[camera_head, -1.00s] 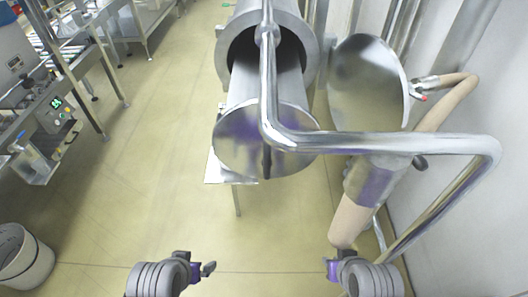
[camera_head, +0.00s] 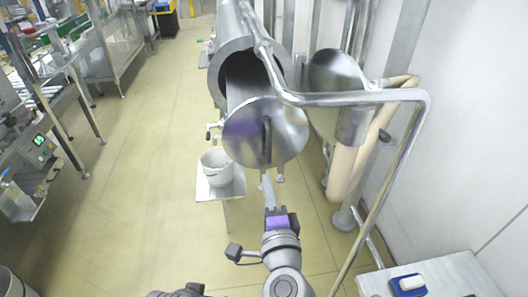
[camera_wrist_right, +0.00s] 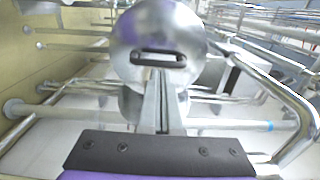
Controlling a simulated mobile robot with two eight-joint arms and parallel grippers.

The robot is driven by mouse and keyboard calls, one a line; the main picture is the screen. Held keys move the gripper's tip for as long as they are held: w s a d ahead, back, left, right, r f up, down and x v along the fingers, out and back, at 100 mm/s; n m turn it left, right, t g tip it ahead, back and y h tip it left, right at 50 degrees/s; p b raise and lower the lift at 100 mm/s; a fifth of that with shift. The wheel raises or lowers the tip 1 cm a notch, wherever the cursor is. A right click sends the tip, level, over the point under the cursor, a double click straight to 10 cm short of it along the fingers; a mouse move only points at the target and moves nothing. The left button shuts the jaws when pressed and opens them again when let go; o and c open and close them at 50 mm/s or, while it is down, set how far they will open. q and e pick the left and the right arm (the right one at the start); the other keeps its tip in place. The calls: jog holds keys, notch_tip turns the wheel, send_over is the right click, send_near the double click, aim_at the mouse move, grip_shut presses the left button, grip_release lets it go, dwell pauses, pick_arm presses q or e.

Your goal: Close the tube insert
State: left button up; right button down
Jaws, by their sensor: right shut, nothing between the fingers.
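The tube insert (camera_head: 240,92) is a metal cylinder standing partly out of a larger metal tube (camera_head: 232,55). Its round shiny end plate (camera_head: 290,135) faces me and has a dark upright handle (camera_head: 267,140). My right gripper (camera_head: 268,183) is in front of and below the plate, its narrow fingers together and empty. In the right wrist view the fingers (camera_wrist_right: 160,80) point at the plate (camera_wrist_right: 130,40), just under the handle (camera_wrist_right: 158,58). I cannot tell whether they touch it. My left gripper (camera_head: 185,291) shows only partly at the bottom edge.
A bent metal pipe (camera_head: 350,97) crosses in front of the tube on the right, with a beige hose (camera_head: 350,165) behind. A white bucket (camera_head: 216,167) stands on a small shelf (camera_head: 228,190) at left. A table (camera_head: 440,275) is at lower right.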

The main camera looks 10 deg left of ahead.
aim_at(258, 138)
jog(key=x, duration=1.3)
jog(key=shift+d, duration=0.1)
pick_arm(q)
jog(key=shift+w, duration=0.15)
pick_arm(e)
jog(key=shift+w+a+f, duration=0.1)
jog(key=shift+w+a, duration=0.1)
jog(key=shift+w, duration=0.35)
